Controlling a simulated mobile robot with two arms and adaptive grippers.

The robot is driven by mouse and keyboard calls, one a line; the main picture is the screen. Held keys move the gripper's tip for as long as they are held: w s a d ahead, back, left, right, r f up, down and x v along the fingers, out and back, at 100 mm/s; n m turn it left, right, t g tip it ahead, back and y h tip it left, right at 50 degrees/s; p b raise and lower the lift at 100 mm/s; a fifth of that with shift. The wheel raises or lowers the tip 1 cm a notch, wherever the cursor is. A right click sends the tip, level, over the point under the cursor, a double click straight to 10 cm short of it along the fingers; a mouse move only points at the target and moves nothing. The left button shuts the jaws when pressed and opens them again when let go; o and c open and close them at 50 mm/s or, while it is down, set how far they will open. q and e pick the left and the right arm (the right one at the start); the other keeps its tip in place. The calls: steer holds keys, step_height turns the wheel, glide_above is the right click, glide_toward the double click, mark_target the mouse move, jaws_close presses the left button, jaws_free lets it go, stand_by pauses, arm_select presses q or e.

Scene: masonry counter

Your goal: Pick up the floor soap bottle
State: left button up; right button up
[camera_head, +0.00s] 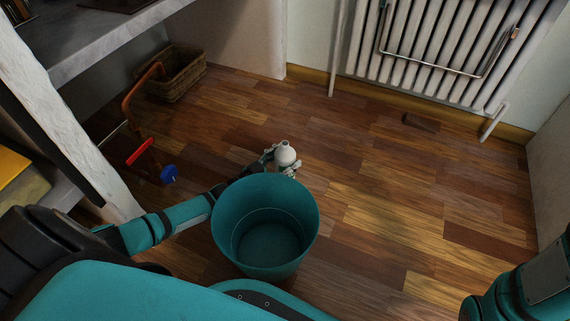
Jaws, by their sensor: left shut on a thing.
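The floor soap bottle (285,153) is a small white, rounded bottle with a narrow neck, in the middle of the head view. My left gripper (280,163) is shut on it, with grey fingers around its sides. The bottle's lower part is hidden, and I cannot tell whether it touches the floor. My right arm shows only in the bottom right corner, and its gripper is out of view.
The wooden floor (400,200) is clear to the right. A white radiator (450,50) is on the back wall, with a small brown block (421,122) below. A wicker basket (177,78) and a red and blue object (141,151) are near the counter (95,45) at left.

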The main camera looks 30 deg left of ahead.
arm_select(q)
steer(key=shift+c, duration=1.3)
